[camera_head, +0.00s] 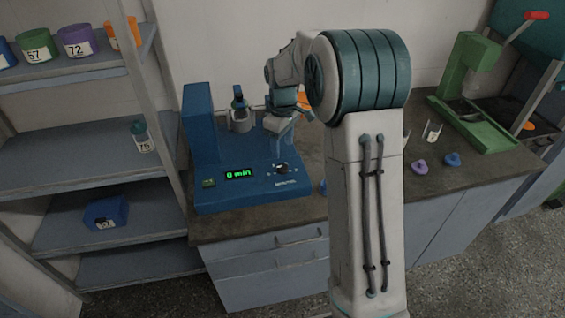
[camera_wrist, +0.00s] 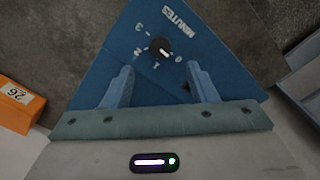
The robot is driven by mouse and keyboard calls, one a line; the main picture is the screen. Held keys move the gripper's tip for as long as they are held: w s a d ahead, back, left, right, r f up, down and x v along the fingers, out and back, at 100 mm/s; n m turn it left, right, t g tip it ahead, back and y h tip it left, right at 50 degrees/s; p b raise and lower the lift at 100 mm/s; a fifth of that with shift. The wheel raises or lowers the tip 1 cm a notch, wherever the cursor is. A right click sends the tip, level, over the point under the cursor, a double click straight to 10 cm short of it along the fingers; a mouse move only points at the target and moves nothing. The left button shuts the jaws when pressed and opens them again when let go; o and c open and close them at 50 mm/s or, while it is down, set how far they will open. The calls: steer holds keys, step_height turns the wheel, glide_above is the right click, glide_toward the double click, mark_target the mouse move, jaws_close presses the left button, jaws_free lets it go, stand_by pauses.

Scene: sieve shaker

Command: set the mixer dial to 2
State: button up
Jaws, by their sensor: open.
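The blue mixer (camera_head: 228,198) stands on the bench in the head view, its green display (camera_head: 239,174) reading "0 min". Its black dial (camera_head: 281,169) is on the front panel, right of the display. In the wrist view the dial (camera_wrist: 160,47) has a white line slanting towards the 0 mark, with the 1, 2 and 3 marks around its other side and the word MINUTES beside it. My gripper (camera_wrist: 159,72) is open, its two fingers apart with the dial ahead between them, not touching it. In the head view my gripper (camera_head: 284,128) is above and behind the dial.
A green button (camera_head: 208,182) is left of the display. A beaker (camera_head: 432,131) and purple and blue lids (camera_head: 420,167) lie to the right on the bench, near a green machine (camera_head: 470,110). An orange box labelled 26 (camera_wrist: 18,104) is at the wrist view's left.

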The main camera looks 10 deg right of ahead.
mark_target(283, 166)
step_height(283, 166, down, 8)
steer(key=shift+r, duration=0.1)
steer(key=c, duration=1)
